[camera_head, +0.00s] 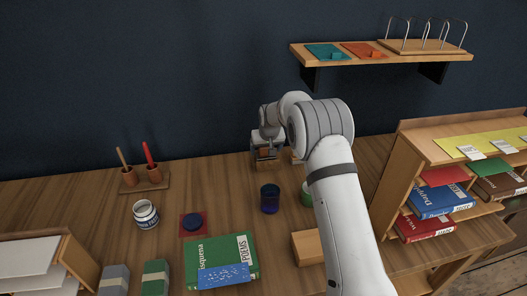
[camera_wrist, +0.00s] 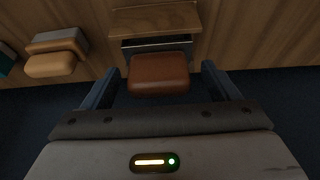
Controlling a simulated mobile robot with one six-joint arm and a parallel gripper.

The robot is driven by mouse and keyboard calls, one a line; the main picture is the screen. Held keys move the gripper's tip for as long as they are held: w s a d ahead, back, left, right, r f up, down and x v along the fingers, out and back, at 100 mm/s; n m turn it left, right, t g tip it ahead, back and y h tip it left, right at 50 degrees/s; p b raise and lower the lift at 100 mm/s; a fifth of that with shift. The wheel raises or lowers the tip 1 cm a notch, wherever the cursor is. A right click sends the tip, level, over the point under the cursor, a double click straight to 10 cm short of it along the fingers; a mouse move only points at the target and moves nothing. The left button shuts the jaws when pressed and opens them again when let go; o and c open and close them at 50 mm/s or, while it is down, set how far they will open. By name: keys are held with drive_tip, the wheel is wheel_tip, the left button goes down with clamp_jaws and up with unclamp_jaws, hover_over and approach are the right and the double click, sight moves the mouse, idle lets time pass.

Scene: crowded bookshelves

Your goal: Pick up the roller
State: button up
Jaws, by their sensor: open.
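A rounded red-brown block, perhaps the roller's handle (camera_wrist: 158,75), lies between the two fingers of my open gripper (camera_wrist: 159,72) in the wrist view. A dark and silvery part adjoins it, by a wooden block (camera_wrist: 155,18). I cannot tell whether the fingers touch it; gaps show on both sides. In the head view my gripper (camera_head: 265,155) is at the back of the table near the wall, with a small orange-brown patch at it. The roller's full shape is hidden there.
A similar piece with a tan handle (camera_wrist: 50,65) sits left in the wrist view. On the table are a dark blue cup (camera_head: 270,199), a green book (camera_head: 222,262), a white jar (camera_head: 146,214) and a pot stand (camera_head: 144,186). A bookshelf (camera_head: 400,165) stands right; a wall shelf (camera_head: 380,55) hangs above.

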drive_tip(key=shift+f, duration=0.1)
drive_tip(key=c, duration=1.2)
